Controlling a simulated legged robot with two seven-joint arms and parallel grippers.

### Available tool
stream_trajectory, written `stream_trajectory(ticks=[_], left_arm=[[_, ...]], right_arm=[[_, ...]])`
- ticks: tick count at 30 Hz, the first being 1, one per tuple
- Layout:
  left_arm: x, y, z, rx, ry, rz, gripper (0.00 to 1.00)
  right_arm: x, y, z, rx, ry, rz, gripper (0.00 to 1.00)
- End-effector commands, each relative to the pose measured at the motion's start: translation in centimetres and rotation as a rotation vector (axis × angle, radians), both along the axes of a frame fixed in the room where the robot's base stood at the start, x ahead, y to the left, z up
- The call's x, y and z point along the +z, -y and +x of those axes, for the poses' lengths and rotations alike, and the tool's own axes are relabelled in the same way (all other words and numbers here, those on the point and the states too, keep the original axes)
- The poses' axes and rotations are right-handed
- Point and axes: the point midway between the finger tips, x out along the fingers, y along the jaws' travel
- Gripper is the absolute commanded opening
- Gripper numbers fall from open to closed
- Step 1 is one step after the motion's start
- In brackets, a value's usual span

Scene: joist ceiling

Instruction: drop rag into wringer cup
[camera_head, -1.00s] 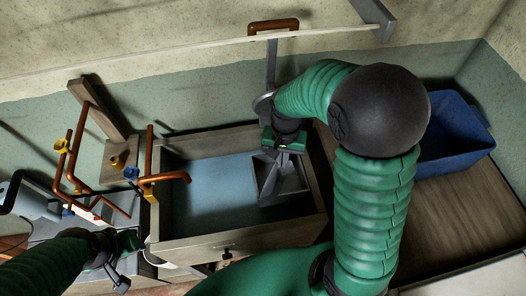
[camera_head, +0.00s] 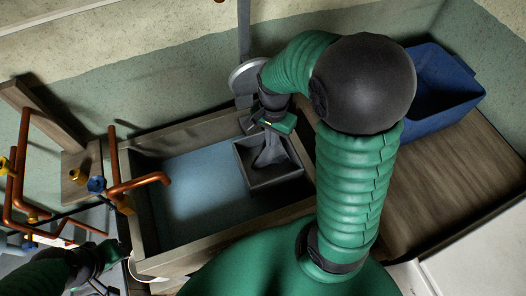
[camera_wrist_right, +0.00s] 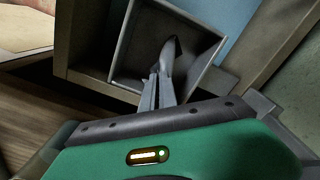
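The wringer cup (camera_head: 287,178) is a grey square box at the right end of the sink; it also shows in the wrist view (camera_wrist_right: 207,72). A dark grey rag (camera_head: 268,152) hangs into its opening from my right gripper (camera_head: 268,128). In the right wrist view the two grey fingers of the right gripper (camera_wrist_right: 156,92) are close together, with the rag (camera_wrist_right: 170,54) running from their tips into the cup. The rag's lower end lies within the cup's walls. My left gripper (camera_head: 98,272) is at the lower left, far from the cup; its fingers are unclear.
The wooden-framed sink (camera_head: 142,215) holds blue water (camera_head: 205,185). Copper pipes (camera_head: 115,160) with valves and a spout stand at its left. A round metal disc (camera_head: 245,75) on an upright bar is behind the cup. A blue bin (camera_head: 455,85) stands on the wooden counter (camera_head: 430,190).

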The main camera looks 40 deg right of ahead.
Motion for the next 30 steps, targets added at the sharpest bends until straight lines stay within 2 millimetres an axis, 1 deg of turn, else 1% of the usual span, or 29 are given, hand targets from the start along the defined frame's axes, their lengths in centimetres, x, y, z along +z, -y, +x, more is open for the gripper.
stream_trajectory(ticks=[2, 6, 8, 9, 15, 21, 28, 30], left_arm=[[0.13, -0.01, 0.01, 0.000, 0.001, 0.000, 0.36], [0.14, -0.01, 0.01, 0.001, 0.001, 0.000, 0.36], [0.13, -0.01, 0.01, 0.000, 0.001, 0.000, 0.36], [0.12, -0.01, 0.00, 0.000, 0.000, 0.000, 0.36], [0.11, 0.00, 0.00, 0.000, 0.000, 0.000, 0.36], [0.11, 0.00, 0.00, 0.000, 0.000, 0.000, 0.36], [0.11, -0.01, 0.00, 0.000, 0.000, 0.000, 0.36], [0.11, -0.01, 0.00, 0.000, 0.000, 0.000, 0.36]], right_arm=[[0.08, 0.11, -0.02, -0.001, 0.001, 0.001, 0.00], [0.01, 0.20, 0.04, -0.001, -0.001, 0.003, 0.18], [-0.02, 0.23, 0.07, -0.001, -0.001, 0.003, 0.26], [-0.03, 0.25, 0.08, -0.001, -0.001, 0.003, 0.28], [0.01, 0.20, 0.04, -0.001, -0.001, 0.002, 0.28], [0.04, 0.13, 0.03, 0.000, -0.001, 0.002, 0.54], [0.00, 0.19, 0.06, 0.000, -0.001, 0.003, 0.55], [0.00, 0.19, 0.05, -0.001, -0.001, 0.002, 0.64]])
